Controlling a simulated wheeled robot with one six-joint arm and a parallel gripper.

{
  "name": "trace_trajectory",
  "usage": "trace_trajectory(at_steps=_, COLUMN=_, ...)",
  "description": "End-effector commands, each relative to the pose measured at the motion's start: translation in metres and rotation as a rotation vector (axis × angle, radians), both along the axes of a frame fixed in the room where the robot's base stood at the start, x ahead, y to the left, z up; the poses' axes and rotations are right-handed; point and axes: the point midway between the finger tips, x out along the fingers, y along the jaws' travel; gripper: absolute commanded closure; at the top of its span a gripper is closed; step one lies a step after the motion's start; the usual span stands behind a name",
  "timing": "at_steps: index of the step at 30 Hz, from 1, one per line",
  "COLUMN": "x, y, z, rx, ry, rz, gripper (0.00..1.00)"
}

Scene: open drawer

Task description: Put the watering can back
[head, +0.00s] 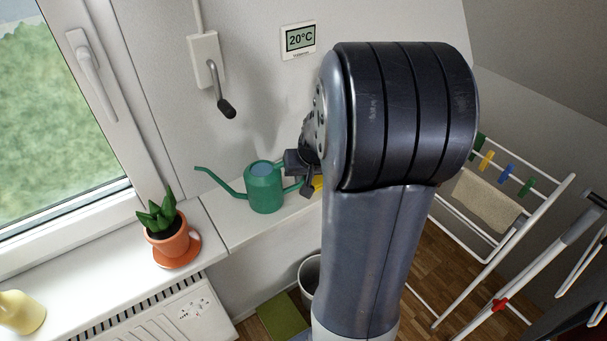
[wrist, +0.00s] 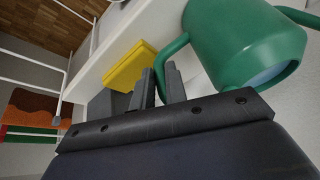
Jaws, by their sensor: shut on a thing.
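The green watering can (head: 265,190) is upright at the far, right-hand part of the white ledge, with its spout pointing left. I cannot tell whether its base touches the ledge or is just above it. My gripper (head: 297,172) is at the can's right side, partly hidden behind my arm. In the wrist view the can (wrist: 235,42) fills the upper right, and my gripper (wrist: 160,88) is shut on its handle (wrist: 163,68).
A potted plant (head: 168,237) on an orange saucer stands on the windowsill (head: 110,272) left of the can. A yellow block (wrist: 130,67) lies close beside my gripper. A wall crank (head: 220,92) hangs above. A drying rack (head: 480,240) stands at right.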

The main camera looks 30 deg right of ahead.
Motion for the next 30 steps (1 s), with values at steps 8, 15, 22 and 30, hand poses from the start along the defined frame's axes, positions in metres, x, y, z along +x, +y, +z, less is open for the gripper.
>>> trace_trajectory(at_steps=8, x=0.000, y=0.000, z=0.000, rx=0.000, ry=0.001, rz=0.001, gripper=0.76)
trace_trajectory(at_steps=15, x=0.000, y=0.000, z=0.000, rx=0.000, ry=0.001, rz=0.001, gripper=0.65)
trace_trajectory(at_steps=22, x=-0.002, y=0.000, z=0.005, rx=-0.001, ry=-0.001, rz=0.001, gripper=0.65)
trace_trajectory(at_steps=30, x=-0.017, y=0.002, z=0.041, rx=-0.004, ry=-0.005, rz=0.001, gripper=0.65)
